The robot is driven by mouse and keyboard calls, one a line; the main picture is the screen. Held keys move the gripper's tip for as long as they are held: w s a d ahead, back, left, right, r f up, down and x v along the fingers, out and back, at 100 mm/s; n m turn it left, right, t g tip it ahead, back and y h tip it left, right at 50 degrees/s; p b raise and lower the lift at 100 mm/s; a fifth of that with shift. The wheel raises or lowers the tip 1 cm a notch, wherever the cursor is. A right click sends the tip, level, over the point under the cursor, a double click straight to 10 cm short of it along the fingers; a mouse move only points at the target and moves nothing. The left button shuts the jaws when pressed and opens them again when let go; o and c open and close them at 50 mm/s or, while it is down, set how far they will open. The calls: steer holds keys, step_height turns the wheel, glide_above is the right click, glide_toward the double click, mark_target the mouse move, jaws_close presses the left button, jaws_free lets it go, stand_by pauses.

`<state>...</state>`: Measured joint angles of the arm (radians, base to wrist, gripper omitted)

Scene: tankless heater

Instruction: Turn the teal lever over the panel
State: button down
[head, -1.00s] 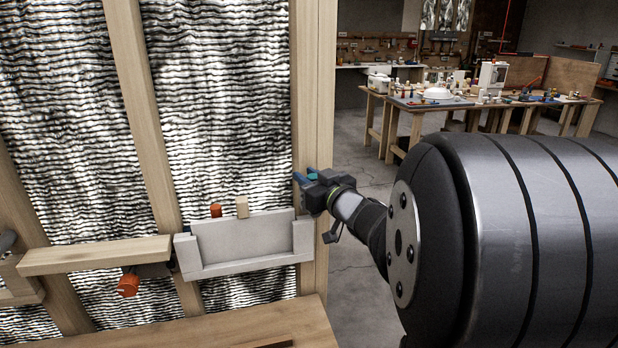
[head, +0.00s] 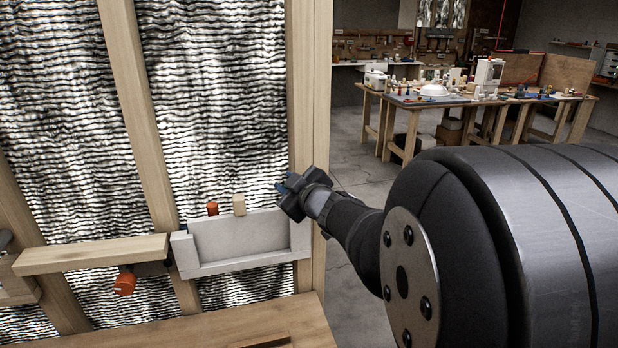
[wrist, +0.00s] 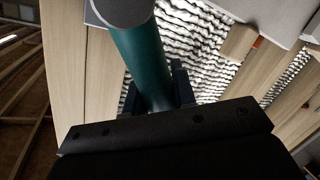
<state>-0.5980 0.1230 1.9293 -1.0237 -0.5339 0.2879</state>
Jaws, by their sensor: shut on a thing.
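The teal lever (wrist: 143,62) is a thick round bar in the wrist view, with a pale grey round end at the top of the picture. It runs down between the two dark fingers of my gripper (wrist: 156,92), which are shut on it. In the head view my gripper (head: 287,192) is at the upper right corner of the light grey panel (head: 240,238), in front of the wooden post. The lever is hidden behind the gripper there.
An orange knob (head: 212,208) and a wooden block (head: 239,205) stand at the panel's top edge. A wooden shelf (head: 90,254) with another orange knob (head: 124,284) under it is at left. A wooden ledge (head: 270,325) runs below. Open floor lies right of the post.

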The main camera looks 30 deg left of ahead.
step_height(320, 180, down, 7)
steer(key=s+a+n+t+h, duration=0.1)
steer(key=s+a+n+h, duration=0.1)
steer(key=n, duration=0.6)
steer(key=shift+t+h, duration=0.4)
steer(key=shift+h, duration=0.4)
stand_by(0.3)
steer(key=c, duration=1.2)
jaws_free()
steer(key=shift+r, duration=0.1)
steer(key=v, duration=1.2)
